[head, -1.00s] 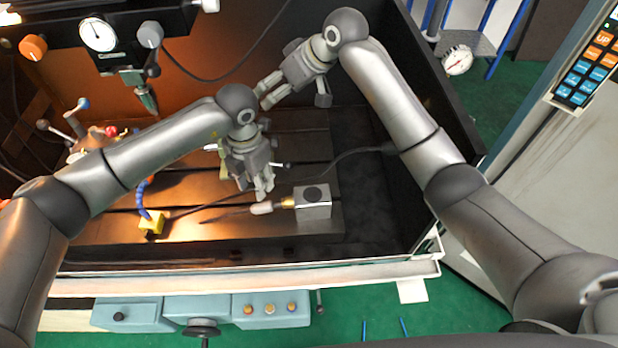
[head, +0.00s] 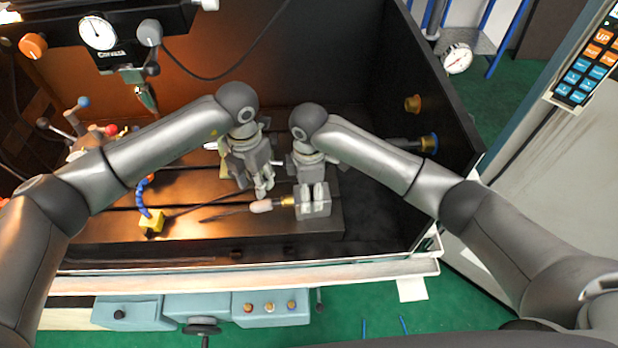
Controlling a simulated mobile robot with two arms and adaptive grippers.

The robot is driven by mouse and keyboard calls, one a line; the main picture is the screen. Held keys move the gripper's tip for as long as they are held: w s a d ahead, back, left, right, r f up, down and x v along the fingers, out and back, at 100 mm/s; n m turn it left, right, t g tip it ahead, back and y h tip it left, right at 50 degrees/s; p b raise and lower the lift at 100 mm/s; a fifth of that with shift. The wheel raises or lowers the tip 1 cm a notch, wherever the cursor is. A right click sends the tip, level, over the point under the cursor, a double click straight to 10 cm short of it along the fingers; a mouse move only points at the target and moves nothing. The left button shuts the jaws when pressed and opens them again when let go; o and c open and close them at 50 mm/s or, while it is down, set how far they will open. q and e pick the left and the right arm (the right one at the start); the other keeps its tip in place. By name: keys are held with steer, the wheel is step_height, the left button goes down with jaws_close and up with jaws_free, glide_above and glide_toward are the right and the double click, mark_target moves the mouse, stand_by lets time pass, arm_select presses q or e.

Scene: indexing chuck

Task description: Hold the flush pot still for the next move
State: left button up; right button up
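The flush pot appears to be the grey metal block (head: 313,214) with a brass fitting on its left side, at the front right of the dark work table. A pale plug (head: 261,206) on a thin dark line lies beside the fitting. My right gripper (head: 312,190) points down over the block, its fingers in front of the block's dark round top. I cannot tell whether they touch or grip it. My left gripper (head: 263,190) points down just above the plug, its fingertips close together. Contact with the plug is unclear.
A yellow block (head: 152,222) with a blue segmented hose stands on the work table (head: 200,229) to the left. A machine head with a dial (head: 98,34) hangs at upper left. The tank's dark right wall (head: 440,100) has fittings (head: 428,143).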

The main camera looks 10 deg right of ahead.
step_height(320, 180, down, 6)
steer(key=shift+f, duration=0.2)
steer(key=c, duration=1.4)
steer(key=o, duration=0.6)
steer(key=c, duration=0.4)
